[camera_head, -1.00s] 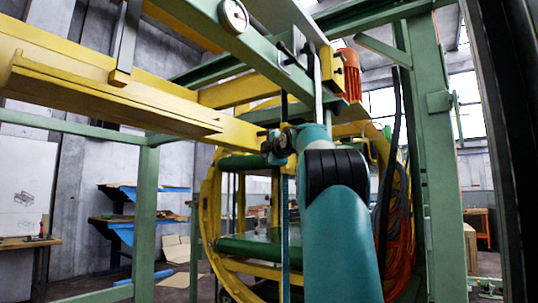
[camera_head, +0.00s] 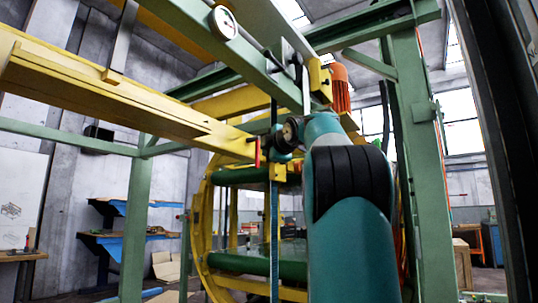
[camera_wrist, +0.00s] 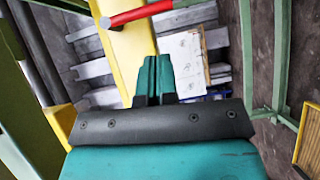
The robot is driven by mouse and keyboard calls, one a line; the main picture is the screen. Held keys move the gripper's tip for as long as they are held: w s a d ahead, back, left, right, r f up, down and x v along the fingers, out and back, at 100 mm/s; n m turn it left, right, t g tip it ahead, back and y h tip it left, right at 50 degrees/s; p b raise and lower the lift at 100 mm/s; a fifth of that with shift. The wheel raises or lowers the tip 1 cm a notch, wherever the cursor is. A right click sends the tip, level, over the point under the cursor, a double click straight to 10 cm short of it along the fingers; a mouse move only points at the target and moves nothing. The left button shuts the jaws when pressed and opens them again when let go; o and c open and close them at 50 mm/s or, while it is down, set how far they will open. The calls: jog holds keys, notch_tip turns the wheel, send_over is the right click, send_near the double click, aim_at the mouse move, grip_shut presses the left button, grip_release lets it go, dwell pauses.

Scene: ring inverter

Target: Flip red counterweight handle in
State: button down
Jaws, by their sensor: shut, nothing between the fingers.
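The red counterweight handle (camera_head: 257,152) is a short thin bar at the end of the long yellow beam (camera_head: 130,95) in the head view. In the wrist view the handle (camera_wrist: 140,14) is a red bar crossing the yellow beam (camera_wrist: 128,50) near the top edge, with a grey metal part beside it. My gripper (camera_wrist: 155,62) shows in the wrist view with its teal fingers together and empty. The fingertips lie just below the handle in that picture, with a visible gap. In the head view my arm hides part of the area around the gripper.
Green frame beams (camera_head: 405,150) stand close to my arm on the right. A large yellow ring (camera_head: 203,225) with green rollers is behind the gripper. Blue shelves (camera_head: 120,250) stand farther back left.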

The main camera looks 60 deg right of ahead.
dwell(0.3)
jog(key=w+a+f+m+y, duration=0.1)
jog(key=w+a+f+y, duration=0.6)
jog(key=w+a+f, duration=0.55)
jog(key=a+f+g+y, duration=0.2)
jog(key=a+f, duration=0.4)
jog(key=a, duration=0.3)
jog(key=a+f+g+y, duration=0.2)
jog(key=a+f+y, duration=0.1)
jog(key=a+f, duration=0.55)
jog(key=s+a+f+m+g+y, duration=0.1)
jog(key=s+a+f+g, duration=0.1)
jog(key=s+a+f, duration=0.45)
jog(key=s+a+f+g+y, duration=0.2)
jog(key=a+f, duration=0.1)
jog(key=a, duration=0.6)
jog(key=s+a+f+g, duration=0.35)
jog(key=s+f, duration=0.25)
jog(key=s, duration=0.3)
jog(key=s+a+f+g, duration=0.2)
jog(key=s+a+f, duration=0.25)
jog(key=s, duration=0.35)
notch_tip(320, 180, up, 23)
jog(key=p, duration=2.3)
jog(key=shift+s+d+f+m, duration=0.2)
jog(key=shift+s+m, duration=0.1)
jog(key=shift+m, duration=0.1)
